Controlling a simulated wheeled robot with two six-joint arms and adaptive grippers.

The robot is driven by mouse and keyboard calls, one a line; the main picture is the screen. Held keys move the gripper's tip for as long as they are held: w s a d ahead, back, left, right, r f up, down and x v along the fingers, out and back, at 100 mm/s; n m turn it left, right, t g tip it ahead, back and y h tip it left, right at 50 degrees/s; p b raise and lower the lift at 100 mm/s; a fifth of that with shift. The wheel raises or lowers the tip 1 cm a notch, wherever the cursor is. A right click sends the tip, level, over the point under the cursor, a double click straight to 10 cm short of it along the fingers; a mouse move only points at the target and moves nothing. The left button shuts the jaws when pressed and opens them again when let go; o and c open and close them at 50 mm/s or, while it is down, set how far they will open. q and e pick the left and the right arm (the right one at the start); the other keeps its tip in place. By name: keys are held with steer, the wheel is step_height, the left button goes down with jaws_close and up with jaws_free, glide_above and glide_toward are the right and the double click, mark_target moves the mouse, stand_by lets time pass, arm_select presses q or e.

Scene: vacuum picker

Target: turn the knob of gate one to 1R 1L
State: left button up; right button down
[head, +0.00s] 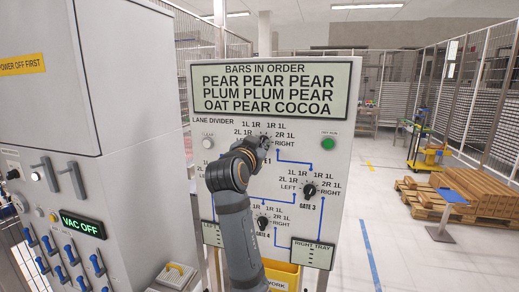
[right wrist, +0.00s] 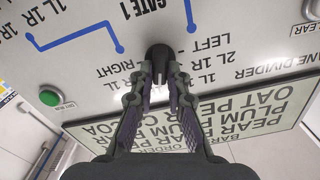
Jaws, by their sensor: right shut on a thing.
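The gate one knob (right wrist: 159,52) is dark and sits on the white lane divider panel (head: 342,110). In the right wrist view it stands between the fingertips of my right gripper (right wrist: 160,70), which is shut on it. The panel appears upside down there, with GATE 1 and the labels LEFT, 2L 1R, 1R 1L and RIGHT around the knob. In the head view my right gripper (head: 264,144) reaches the panel's upper middle and mostly hides this knob. The knob's pointer direction cannot be told. My left gripper is not seen.
The gate three knob (head: 309,190) and gate four knob (head: 262,221) are lower on the panel. A green button (head: 327,144) is to the right, a white button (head: 208,143) to the left. A grey cabinet (head: 125,90) stands at left.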

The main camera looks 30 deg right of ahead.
steer(key=shift+f, duration=0.1)
stand_by(0.3)
steer(key=c, duration=1.6)
jaws_free()
steer(key=shift+o, duration=1.4)
steer(key=shift+w+d, duration=0.1)
steer(key=shift+w, duration=0.05)
step_height(320, 180, up, 10)
